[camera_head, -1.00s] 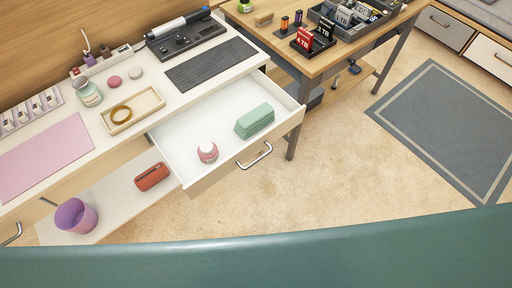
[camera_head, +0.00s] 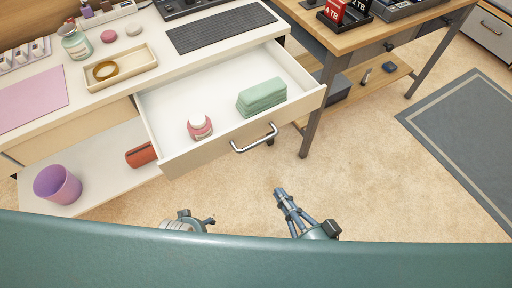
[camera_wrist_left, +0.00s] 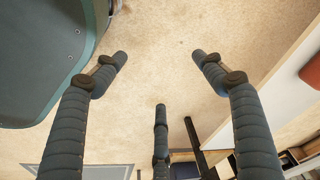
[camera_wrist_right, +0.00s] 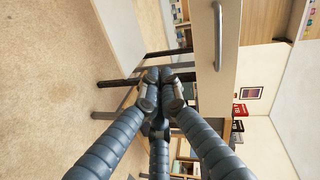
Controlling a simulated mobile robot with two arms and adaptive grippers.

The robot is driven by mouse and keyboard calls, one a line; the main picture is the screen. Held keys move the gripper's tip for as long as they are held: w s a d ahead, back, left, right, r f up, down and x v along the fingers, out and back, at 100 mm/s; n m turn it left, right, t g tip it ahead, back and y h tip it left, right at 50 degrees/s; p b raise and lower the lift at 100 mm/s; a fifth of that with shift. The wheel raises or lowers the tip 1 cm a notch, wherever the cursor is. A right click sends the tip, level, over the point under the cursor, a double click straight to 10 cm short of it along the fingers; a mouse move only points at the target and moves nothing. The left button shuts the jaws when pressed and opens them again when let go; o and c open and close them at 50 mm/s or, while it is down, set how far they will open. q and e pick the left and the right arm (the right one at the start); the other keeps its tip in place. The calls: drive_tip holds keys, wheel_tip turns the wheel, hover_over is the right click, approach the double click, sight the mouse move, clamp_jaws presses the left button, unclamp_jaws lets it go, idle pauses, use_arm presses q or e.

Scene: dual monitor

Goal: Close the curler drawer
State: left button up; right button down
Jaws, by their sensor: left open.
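The curler drawer (camera_head: 215,151) is pulled out of the white desk in the head view. Its silver handle (camera_head: 255,140) is on the front panel. A green case (camera_head: 261,97) and a pink jar (camera_head: 199,127) sit inside. My right gripper (camera_head: 280,191) is below and in front of the handle, apart from it. In the right wrist view its fingertips (camera_wrist_right: 160,76) are together with nothing between them, and the handle (camera_wrist_right: 218,40) is beyond them. My left gripper (camera_wrist_left: 159,57) is open and empty over the floor; only part of that wrist shows in the head view.
A wooden table (camera_head: 395,27) with drive boxes stands right of the desk, its leg close to the drawer. A red pouch (camera_head: 141,155) and purple bin (camera_head: 57,184) are on the lower shelf. A grey rug (camera_head: 470,140) lies right. The floor before the drawer is clear.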

wheel_tip(320, 180, up, 10)
drive_tip(key=a+m+t+y+b, duration=0.2)
drive_tip(key=m, duration=0.1)
drive_tip(key=b, duration=0.1)
approach(242, 131)
drive_tip(key=x, duration=0.6)
use_arm(q)
wheel_tip(242, 131, up, 8)
drive_tip(key=w, duration=0.2)
drive_tip(key=shift+d+t, duration=0.3)
drive_tip(key=shift+d, duration=0.15)
use_arm(e)
drive_tip(key=shift+w+a, duration=0.25)
drive_tip(key=shift+w, duration=0.15)
